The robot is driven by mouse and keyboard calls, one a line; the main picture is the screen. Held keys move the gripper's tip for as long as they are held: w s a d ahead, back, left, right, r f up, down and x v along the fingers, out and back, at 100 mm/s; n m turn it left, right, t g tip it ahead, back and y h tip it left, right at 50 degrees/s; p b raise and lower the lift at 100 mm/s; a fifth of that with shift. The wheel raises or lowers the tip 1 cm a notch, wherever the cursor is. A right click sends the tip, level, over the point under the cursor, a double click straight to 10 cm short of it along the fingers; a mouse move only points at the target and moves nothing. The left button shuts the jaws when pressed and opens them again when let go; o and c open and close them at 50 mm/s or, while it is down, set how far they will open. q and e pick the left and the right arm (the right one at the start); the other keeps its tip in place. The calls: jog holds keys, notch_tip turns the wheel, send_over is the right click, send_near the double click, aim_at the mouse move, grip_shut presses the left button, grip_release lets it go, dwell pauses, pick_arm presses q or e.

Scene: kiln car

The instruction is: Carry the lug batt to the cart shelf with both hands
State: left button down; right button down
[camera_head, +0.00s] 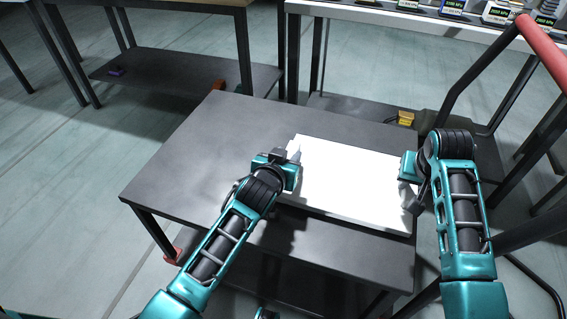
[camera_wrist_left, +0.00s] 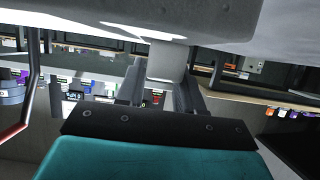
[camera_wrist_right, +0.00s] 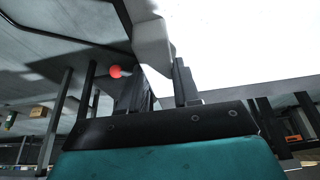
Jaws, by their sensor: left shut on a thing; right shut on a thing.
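The lug batt (camera_head: 350,185) is a white flat slab over the right part of the dark cart shelf (camera_head: 215,150). A dark shadow shows along its front edge; I cannot tell whether it touches the shelf. My left gripper (camera_head: 291,158) is shut at the batt's left end, on a lug (camera_wrist_left: 166,62) seen in the left wrist view. My right gripper (camera_head: 412,177) is shut at the batt's right end, on a pale lug (camera_wrist_right: 153,45) seen in the right wrist view. The jaws partly hide both lugs.
A red-padded handle (camera_head: 541,50) on dark bars rises at the right, near my right arm. A workbench (camera_head: 400,14) with labelled containers stands behind. A wooden-topped table (camera_head: 190,3) with a lower shelf is at the back left. Floor at the left is clear.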

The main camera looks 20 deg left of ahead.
pick_arm(q)
jog(key=shift+f+b, duration=0.3)
jog(key=shift+b, duration=0.05)
pick_arm(e)
jog(key=shift+w+f, duration=0.15)
jog(key=shift+f, duration=0.2)
pick_arm(q)
jog(key=c, duration=0.7)
grip_release()
pick_arm(e)
jog(key=c, duration=0.8)
grip_release()
pick_arm(q)
jog(key=shift+s, duration=0.2)
jog(key=v, duration=0.7)
jog(key=shift+s, duration=0.1)
pick_arm(e)
jog(key=shift+s, duration=0.2)
jog(key=v, duration=1.2)
jog(key=shift+a, duration=0.1)
